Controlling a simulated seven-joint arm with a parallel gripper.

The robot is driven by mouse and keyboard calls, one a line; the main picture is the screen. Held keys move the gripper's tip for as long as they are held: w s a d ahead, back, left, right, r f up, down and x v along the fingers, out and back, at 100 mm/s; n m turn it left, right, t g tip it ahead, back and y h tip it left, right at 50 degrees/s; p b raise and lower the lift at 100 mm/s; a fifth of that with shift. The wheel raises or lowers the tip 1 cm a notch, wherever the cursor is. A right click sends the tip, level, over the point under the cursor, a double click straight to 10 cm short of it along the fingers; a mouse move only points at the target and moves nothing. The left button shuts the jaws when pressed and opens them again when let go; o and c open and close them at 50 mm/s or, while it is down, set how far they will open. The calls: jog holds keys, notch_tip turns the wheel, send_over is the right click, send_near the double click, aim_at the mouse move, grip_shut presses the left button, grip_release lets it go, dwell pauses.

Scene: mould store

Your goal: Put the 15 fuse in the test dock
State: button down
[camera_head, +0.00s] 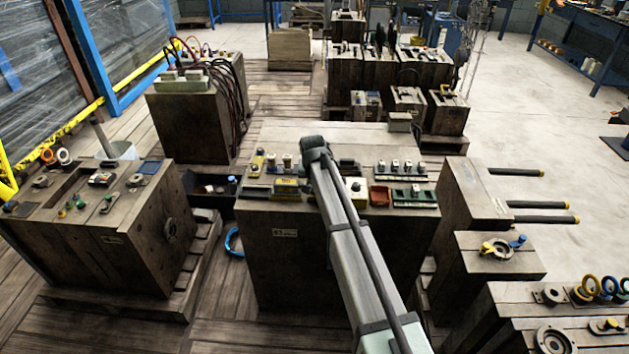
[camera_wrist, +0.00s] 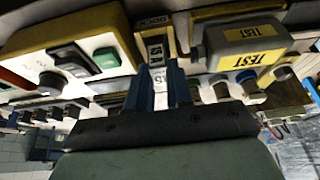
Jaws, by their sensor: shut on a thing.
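In the wrist view, my gripper (camera_wrist: 159,76) has two blue fingers close together. They are shut on a narrow pale fuse (camera_wrist: 157,52) with dark markings that seem to read 15. The fuse's far end points at a small dark part marked DOCK (camera_wrist: 152,21), which seems to be the test dock. I cannot tell whether the fuse touches it or sits in it. In the head view, my arm hides the gripper, the fuse and most of the dock area, on the middle wooden block (camera_head: 275,240).
A yellow-and-grey box with TEST labels (camera_wrist: 250,45) stands close right of the fingers in the wrist view. A yellow box (camera_wrist: 72,48) with a green button stands close left. In the head view, a red tray (camera_head: 380,196) and a green tray (camera_head: 409,197) lie right of my arm.

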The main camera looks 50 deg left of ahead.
jog(key=shift+f, duration=0.3)
dwell(0.5)
jog(key=c, duration=0.9)
grip_release()
jog(key=shift+c, duration=0.2)
jog(key=shift+r, duration=0.1)
jog(key=shift+r, duration=3.65)
